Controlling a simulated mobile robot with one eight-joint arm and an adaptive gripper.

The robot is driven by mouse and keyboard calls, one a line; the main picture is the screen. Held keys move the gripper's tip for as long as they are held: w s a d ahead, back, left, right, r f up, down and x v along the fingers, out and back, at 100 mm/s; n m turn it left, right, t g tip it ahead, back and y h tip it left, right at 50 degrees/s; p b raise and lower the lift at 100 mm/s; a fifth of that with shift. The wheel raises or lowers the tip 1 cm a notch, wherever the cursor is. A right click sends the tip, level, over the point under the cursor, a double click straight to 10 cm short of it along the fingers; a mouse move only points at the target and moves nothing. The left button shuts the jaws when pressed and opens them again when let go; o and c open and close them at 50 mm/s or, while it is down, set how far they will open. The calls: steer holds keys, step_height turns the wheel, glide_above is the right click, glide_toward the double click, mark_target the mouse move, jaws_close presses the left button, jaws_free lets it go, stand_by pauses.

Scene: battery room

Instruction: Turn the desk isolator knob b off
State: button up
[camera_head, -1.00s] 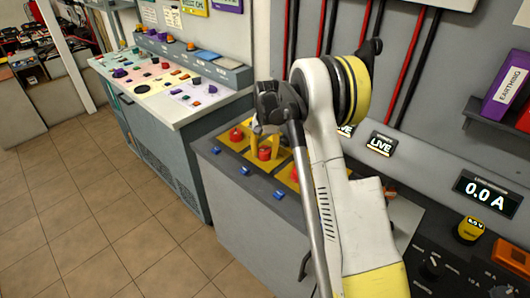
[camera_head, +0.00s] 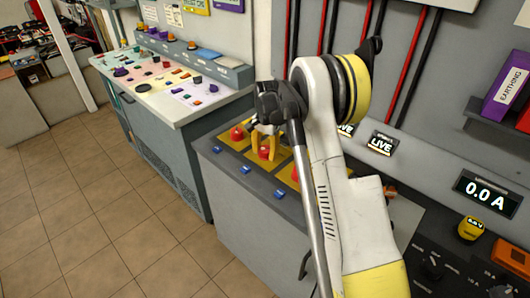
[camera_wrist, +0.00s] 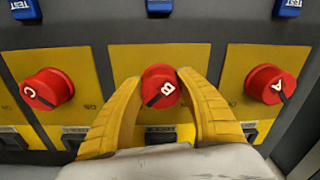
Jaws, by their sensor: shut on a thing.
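The desk isolator knob b (camera_wrist: 160,84) is a red round knob with a black bar and a white B, on a yellow plate in the middle of the wrist view. My gripper (camera_wrist: 158,88) has its two yellow fingers on either side of this knob, shut on it. The black bar slants across the knob's face. In the head view, my gripper (camera_head: 264,148) reaches down at the red knob (camera_head: 263,153), and my arm hides part of the panel to its right.
Red knob C (camera_wrist: 47,89) is on the left and red knob A (camera_wrist: 270,84) on the right, each on its own yellow plate. Blue TEST blocks (camera_wrist: 163,6) line the panel edge. A sloped control desk (camera_head: 145,76) stands to the left, with clear tiled floor in front.

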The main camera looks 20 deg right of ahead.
mark_target(266, 150)
steer(key=o, duration=1.2)
step_height(266, 150, up, 12)
steer(key=shift+s, duration=0.2)
steer(key=shift+r, duration=0.1)
